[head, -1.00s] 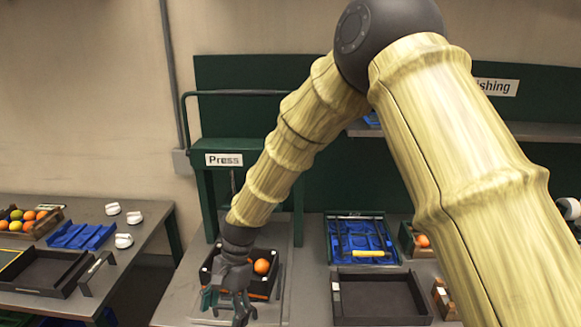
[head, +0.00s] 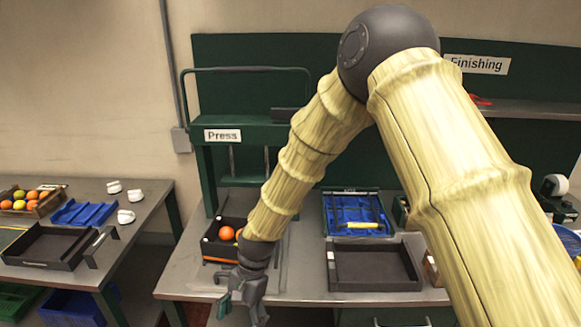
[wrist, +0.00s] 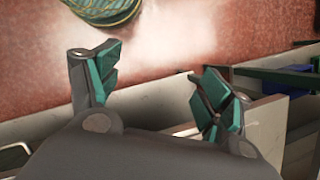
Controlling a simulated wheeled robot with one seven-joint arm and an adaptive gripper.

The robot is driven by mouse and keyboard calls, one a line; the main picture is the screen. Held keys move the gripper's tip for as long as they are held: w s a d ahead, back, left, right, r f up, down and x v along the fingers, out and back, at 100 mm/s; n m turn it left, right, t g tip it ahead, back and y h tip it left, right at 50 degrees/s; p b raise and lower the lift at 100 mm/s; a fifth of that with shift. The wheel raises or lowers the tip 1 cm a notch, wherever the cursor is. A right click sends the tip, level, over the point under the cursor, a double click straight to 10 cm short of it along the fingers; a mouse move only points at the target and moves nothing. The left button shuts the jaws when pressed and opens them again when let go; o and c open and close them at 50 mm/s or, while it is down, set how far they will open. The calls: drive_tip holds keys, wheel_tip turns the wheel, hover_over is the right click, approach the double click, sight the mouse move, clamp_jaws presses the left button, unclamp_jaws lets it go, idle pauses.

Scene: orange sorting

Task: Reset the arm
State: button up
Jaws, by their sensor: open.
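My gripper (head: 243,306) hangs at the end of my bamboo-like arm, low in front of the table edge in the head view. In the wrist view my gripper (wrist: 152,92) shows two teal-padded fingers spread wide apart with nothing between them. A black tray (head: 211,249) with an orange (head: 226,233) in it stands behind the gripper, under the press (head: 240,133). My forearm partly hides this tray.
An empty dark tray (head: 375,286) lies right of the gripper, with a blue-lined tray (head: 327,214) behind it. The left table holds a crate of fruit (head: 58,206), a blue rack (head: 110,215) and a black tray (head: 14,248). A gap of floor separates the tables.

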drive_tip(key=s+d+f+n+t+b, duration=0.1)
drive_tip(key=s+d+f+b, duration=0.1)
drive_tip(key=s+d+f, duration=0.55)
drive_tip(key=s+d+f+n+t+b, duration=0.1)
drive_tip(key=s+d+f+b, duration=0.15)
drive_tip(key=d+f, duration=0.9)
drive_tip(key=s+d+f+n+h+b, duration=0.1)
drive_tip(key=s+d+f+n+b, duration=0.1)
drive_tip(key=s+d+f, duration=0.4)
drive_tip(key=s+d+f+n+t+h+b, duration=0.1)
drive_tip(key=s+d+f+b, duration=0.2)
drive_tip(key=s+d+f, duration=0.4)
drive_tip(key=s+d, duration=0.3)
drive_tip(key=s, duration=0.2)
drive_tip(key=shift+s+f+n+h, duration=0.2)
drive_tip(key=shift+f+n+h, duration=0.1)
drive_tip(key=shift+n, duration=0.1)
